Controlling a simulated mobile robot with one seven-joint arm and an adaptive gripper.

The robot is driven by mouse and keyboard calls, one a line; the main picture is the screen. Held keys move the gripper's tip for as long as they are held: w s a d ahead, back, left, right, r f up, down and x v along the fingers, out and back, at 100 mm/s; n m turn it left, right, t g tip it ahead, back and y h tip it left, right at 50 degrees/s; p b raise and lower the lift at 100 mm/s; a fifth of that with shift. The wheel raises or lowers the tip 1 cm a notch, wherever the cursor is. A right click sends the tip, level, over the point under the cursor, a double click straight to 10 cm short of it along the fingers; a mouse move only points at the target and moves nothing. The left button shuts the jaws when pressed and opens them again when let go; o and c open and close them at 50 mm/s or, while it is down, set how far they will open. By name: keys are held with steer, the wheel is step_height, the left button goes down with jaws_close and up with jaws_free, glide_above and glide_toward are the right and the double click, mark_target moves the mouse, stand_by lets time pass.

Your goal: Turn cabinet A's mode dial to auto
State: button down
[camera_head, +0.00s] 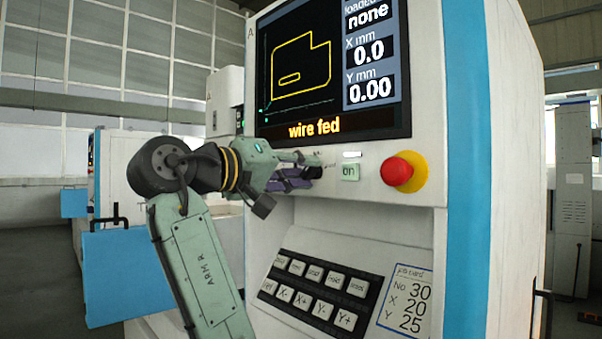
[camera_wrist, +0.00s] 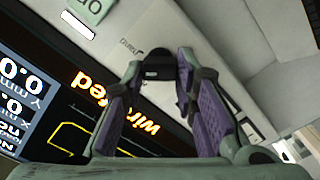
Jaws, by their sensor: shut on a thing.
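Cabinet A (camera_head: 417,221) is white with a blue edge stripe and a letter A at its upper left. Its mode dial (camera_wrist: 160,63) is a small black knob on the panel below the screen, seen in the wrist view. My gripper (camera_head: 315,165) reaches to that panel from the left; in the wrist view its purple-padded fingers (camera_wrist: 170,74) are shut on the dial, one on each side. Small lettering shows beside the dial, too small to read surely.
The screen (camera_head: 330,70) above reads "wire fed". A green "on" button (camera_head: 350,172) and a red mushroom button (camera_head: 397,171) on yellow stand right of my gripper. A keypad (camera_head: 312,292) and job card (camera_head: 404,297) are below.

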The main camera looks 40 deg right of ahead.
steer(key=n, duration=0.4)
steer(key=shift+f+n+b, duration=0.1)
steer(key=shift+n+b, duration=0.2)
steer(key=shift+b, duration=0.1)
steer(key=n, duration=0.4)
steer(key=shift+w+b, duration=0.1)
steer(key=shift+b, duration=0.2)
steer(key=shift+n, duration=0.4)
steer(key=c, duration=1.3)
jaws_free()
steer(key=shift+a, duration=0.1)
steer(key=a, duration=0.8)
steer(key=s+a, duration=0.1)
steer(key=a, duration=0.3)
